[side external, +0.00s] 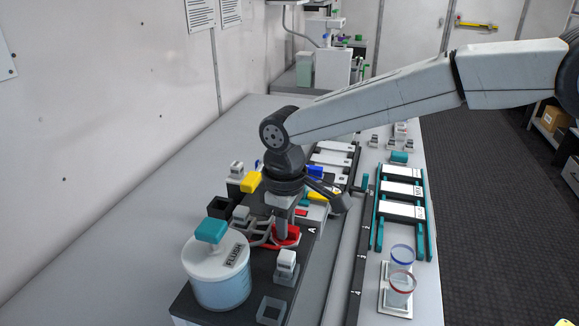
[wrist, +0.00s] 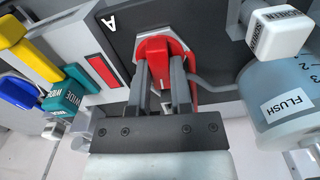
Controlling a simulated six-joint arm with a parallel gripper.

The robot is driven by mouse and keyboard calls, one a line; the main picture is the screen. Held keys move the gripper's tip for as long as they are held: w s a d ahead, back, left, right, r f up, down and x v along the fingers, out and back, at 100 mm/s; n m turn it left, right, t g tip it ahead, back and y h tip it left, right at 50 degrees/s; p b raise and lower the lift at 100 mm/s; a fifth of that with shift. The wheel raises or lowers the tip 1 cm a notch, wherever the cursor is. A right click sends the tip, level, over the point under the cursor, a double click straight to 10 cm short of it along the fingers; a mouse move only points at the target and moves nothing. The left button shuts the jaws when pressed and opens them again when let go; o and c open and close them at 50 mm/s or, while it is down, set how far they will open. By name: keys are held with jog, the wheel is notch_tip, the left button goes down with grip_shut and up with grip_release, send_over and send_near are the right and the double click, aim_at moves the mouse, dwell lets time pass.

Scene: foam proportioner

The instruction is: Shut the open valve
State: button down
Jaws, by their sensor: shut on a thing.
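A red valve handle (wrist: 154,47) sits on the dark panel marked A, between the fingertips of my gripper (wrist: 160,65) in the wrist view. My gripper is shut on this handle, with one finger on each side. A red ring-shaped part around its base shows behind the fingers. In the side external view my gripper (side external: 281,230) points down at the red valve handle (side external: 293,236), and the fingers hide part of it. I cannot tell the handle's exact angle.
A FLUSH tank (side external: 218,275) with a teal cap stands close to my gripper. A white SCREEN block (wrist: 279,31) is near the tank. Yellow (wrist: 27,52) and teal (wrist: 62,97) handles stand on the other side. A teal-framed rack (side external: 403,207) stands right of the rail.

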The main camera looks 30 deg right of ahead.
jog(key=shift+n, duration=0.7)
jog(key=shift+r, duration=0.1)
jog(key=c, duration=0.5)
grip_release()
jog(key=shift+c, duration=0.2)
jog(key=shift+r, duration=3.85)
jog(key=shift+d, duration=0.1)
